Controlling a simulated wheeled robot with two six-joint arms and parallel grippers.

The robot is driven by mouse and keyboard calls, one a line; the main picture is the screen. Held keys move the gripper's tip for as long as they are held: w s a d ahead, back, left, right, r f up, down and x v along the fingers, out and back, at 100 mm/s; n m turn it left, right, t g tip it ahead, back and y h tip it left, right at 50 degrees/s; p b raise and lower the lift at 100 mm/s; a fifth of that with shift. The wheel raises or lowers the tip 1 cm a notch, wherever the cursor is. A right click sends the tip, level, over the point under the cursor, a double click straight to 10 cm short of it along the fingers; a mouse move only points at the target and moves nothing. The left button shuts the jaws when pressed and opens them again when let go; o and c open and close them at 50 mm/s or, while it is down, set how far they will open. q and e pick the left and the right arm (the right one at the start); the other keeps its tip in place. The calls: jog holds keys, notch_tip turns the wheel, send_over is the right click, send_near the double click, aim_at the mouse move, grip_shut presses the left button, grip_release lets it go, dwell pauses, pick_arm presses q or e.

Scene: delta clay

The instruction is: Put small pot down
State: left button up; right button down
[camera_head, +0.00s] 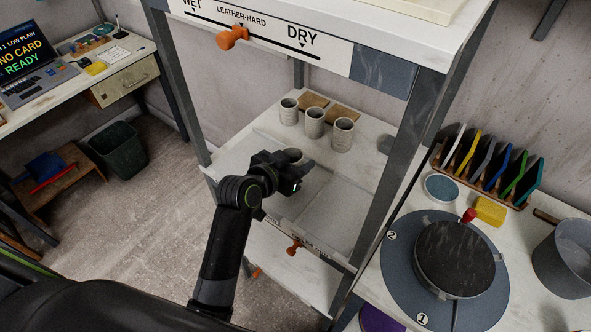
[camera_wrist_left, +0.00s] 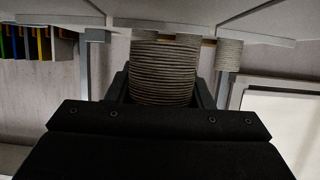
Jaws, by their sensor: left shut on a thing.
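My left gripper (camera_head: 288,172) reaches in over the middle shelf of the rack and is shut on a small pot. The small pot (camera_wrist_left: 163,75) is grey-beige with ribbed sides and sits between the fingers in the left wrist view. In the head view only its pale rim (camera_head: 294,155) shows behind the gripper. I cannot tell whether its base touches the shelf (camera_head: 238,160). Three similar ribbed pots stand upright farther back on this shelf: left (camera_head: 288,112), middle (camera_head: 314,123) and right (camera_head: 342,135). My right gripper is out of view.
Two brown boards (camera_head: 313,100) lie behind the pots. A grey post (camera_head: 408,140) bounds the shelf on the right. A pale grey panel (camera_head: 335,212) lies at the shelf's front right. To the right are a dark wheel (camera_head: 454,260), a yellow sponge (camera_head: 490,211) and a grey bucket (camera_head: 565,258).

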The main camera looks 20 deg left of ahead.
pick_arm(q)
jog(key=shift+f, duration=1.65)
jog(key=shift+f, duration=0.1)
jog(key=o, duration=1)
